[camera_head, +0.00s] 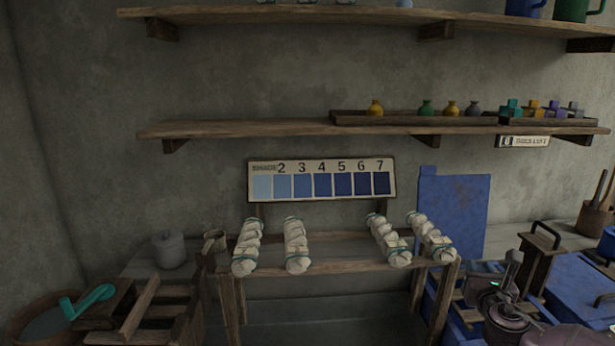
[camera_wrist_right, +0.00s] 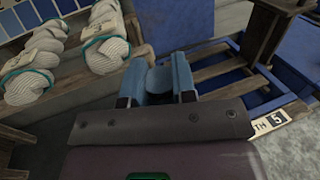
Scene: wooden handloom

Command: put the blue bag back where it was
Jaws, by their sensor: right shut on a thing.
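My right gripper (camera_head: 510,264) is low at the right in the head view, above the blue crates. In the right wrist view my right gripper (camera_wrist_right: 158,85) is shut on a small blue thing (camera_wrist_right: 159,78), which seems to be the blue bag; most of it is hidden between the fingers. On the middle wall shelf, a long wooden tray (camera_head: 345,118) holds a yellow bag (camera_head: 376,108), a green bag (camera_head: 426,107), a gold bag (camera_head: 450,108) and a grey bag (camera_head: 474,107). A bare gap lies between yellow and green. My left gripper is not in view.
A wooden rack (camera_head: 335,267) with white yarn skeins (camera_head: 297,246) stands below the shade chart (camera_head: 322,180). The upper shelf (camera_head: 300,15) overhangs the middle one.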

